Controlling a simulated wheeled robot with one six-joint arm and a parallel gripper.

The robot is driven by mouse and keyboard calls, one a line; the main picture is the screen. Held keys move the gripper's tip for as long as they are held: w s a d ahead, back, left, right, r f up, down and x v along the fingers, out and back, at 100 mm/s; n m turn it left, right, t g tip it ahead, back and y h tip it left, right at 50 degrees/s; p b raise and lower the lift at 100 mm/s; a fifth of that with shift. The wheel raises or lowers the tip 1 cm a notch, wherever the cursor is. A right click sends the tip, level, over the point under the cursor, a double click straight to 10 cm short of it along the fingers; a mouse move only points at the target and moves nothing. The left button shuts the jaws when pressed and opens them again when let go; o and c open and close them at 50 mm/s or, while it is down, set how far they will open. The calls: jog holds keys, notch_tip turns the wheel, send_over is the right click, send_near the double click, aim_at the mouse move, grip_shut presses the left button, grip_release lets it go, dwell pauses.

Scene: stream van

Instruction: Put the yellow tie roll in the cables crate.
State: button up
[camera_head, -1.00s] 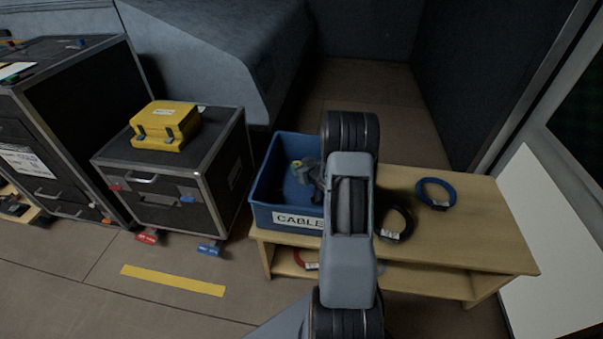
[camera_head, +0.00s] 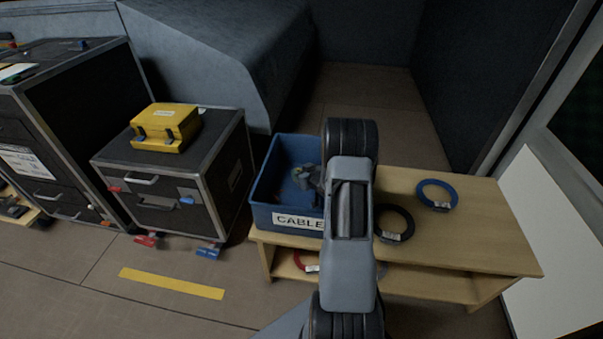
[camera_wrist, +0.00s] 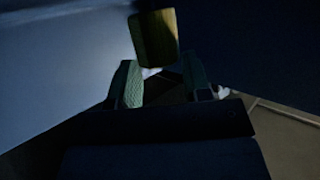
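The blue cables crate (camera_head: 262,216) stands at the left end of the wooden bench, with a "CABLE…" label on its front. My gripper (camera_head: 303,178) is inside the outline of the crate's opening, partly hidden by my arm. In the dark wrist view my gripper (camera_wrist: 162,82) has its two fingers apart, with a gap between them. The yellow tie roll (camera_wrist: 154,38) shows just past the fingertips and looks clear of them. Whether it touches the crate is too dark to tell. In the head view only a small yellow-green spot shows by the gripper.
On the bench (camera_head: 465,240) lie a black cable coil (camera_head: 409,222) and a blue one (camera_head: 437,207). A red coil (camera_head: 303,262) is on the lower shelf. A yellow case (camera_head: 165,128) sits on a black flight case (camera_head: 160,187) left of the crate. Floor in front is clear.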

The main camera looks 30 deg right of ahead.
jog(key=o, duration=0.4)
jog(key=shift+s+a+f, duration=0.1)
jog(key=shift+s+f, duration=0.1)
jog(key=shift+f, duration=0.5)
jog(key=shift+c, duration=0.2)
jog(key=shift+r+p, duration=0.5)
jog(key=shift+r, duration=0.05)
jog(key=r+p+v, duration=0.1)
jog(key=p+v, duration=0.2)
jog(key=v, duration=0.8)
jog(key=a+r+g+h, duration=0.3)
jog(key=a+r+g, duration=0.3)
jog(key=a+r, duration=0.4)
jog(key=s+a+r+g+y, duration=0.1)
jog(key=s+a+r+g, duration=0.1)
jog(key=s+a, duration=0.5)
jog(key=s+a+r+g+y, duration=0.1)
jog(key=s+a+r+g, duration=0.1)
jog(key=s+a+r, duration=0.3)
jog(key=s+a, duration=0.2)
jog(key=shift+a+g+y, duration=0.3)
jog(key=shift+g+y, duration=0.1)
